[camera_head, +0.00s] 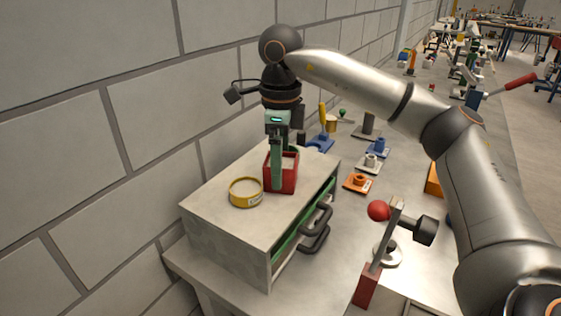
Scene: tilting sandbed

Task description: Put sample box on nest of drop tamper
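A red open-topped box (294,178), probably the sample box, stands on top of a grey cabinet (222,218). My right gripper (277,185) points straight down at this box, with a green finger in front of its near side. The other finger is hidden, so I cannot tell whether the gripper is shut on the box wall. A device with a red ball, a dark cylinder and a round pale base (387,254) stands at the lower right; it may be the drop tamper, but I cannot make out its nest. My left gripper is not in view.
A yellow ring-shaped container (246,192) sits left of the red box. Black handles (317,230) stick out from the cabinet front. Small fixtures, including an orange one (357,183) and a blue one (377,147), stand on the bench behind. A block wall closes the left side.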

